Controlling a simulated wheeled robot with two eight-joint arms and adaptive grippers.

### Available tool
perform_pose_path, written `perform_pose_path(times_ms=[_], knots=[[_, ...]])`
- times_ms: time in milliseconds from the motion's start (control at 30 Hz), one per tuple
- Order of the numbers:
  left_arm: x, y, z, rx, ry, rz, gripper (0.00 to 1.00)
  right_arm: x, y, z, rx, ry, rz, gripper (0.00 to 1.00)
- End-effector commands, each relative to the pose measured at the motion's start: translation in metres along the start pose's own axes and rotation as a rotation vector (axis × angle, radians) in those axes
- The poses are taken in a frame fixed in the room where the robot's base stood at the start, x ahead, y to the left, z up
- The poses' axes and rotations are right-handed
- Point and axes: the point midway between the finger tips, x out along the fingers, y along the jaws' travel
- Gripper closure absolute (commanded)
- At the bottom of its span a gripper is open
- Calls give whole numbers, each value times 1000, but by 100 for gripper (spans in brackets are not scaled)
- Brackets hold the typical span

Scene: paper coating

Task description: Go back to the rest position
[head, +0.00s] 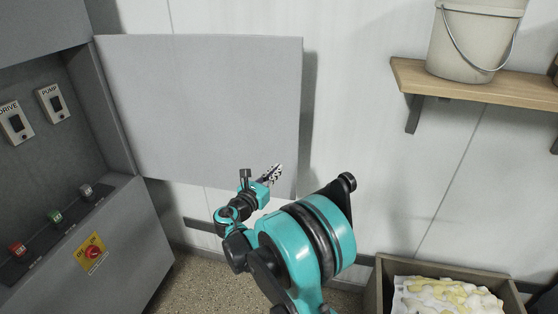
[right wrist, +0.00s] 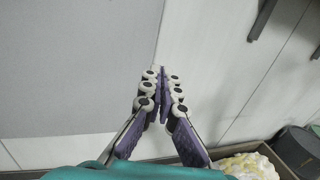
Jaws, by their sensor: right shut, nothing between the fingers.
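My right arm, teal and black, reaches up from the bottom of the head view. My right gripper (head: 277,172) is in front of the lower right part of the open grey cabinet door. In the right wrist view the gripper (right wrist: 162,75) has its purple-padded fingers together at the tips, with nothing between them. My left gripper is not in view.
The grey cabinet door (head: 200,100) stands open beside a control panel with DRIVE and PUMP switches (head: 52,103). A wooden shelf (head: 480,85) holds a bucket (head: 465,45) at the upper right. A crate (head: 376,290) with a yellow-white lumpy material (head: 440,298) stands at the lower right.

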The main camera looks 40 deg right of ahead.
Motion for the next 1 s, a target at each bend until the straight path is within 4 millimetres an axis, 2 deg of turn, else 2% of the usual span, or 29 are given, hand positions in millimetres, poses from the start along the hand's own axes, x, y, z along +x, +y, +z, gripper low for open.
perform_pose_path(times_ms=[33,200,433,567,667,767,867,1000], knots=[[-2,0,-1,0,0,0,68,-8,-2,1,0,0,2,100],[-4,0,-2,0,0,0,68,-22,-6,0,0,0,1,100],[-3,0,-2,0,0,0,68,-24,-8,0,8,5,0,100],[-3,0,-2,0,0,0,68,-30,-16,-1,123,77,6,100],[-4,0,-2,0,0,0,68,-45,-29,-6,332,208,2,100],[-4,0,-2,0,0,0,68,-72,-46,-17,609,381,-33,100],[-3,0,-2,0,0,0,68,-106,-62,-29,891,558,-106,100],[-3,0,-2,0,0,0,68,-164,-82,-48,1273,798,-272,100]])
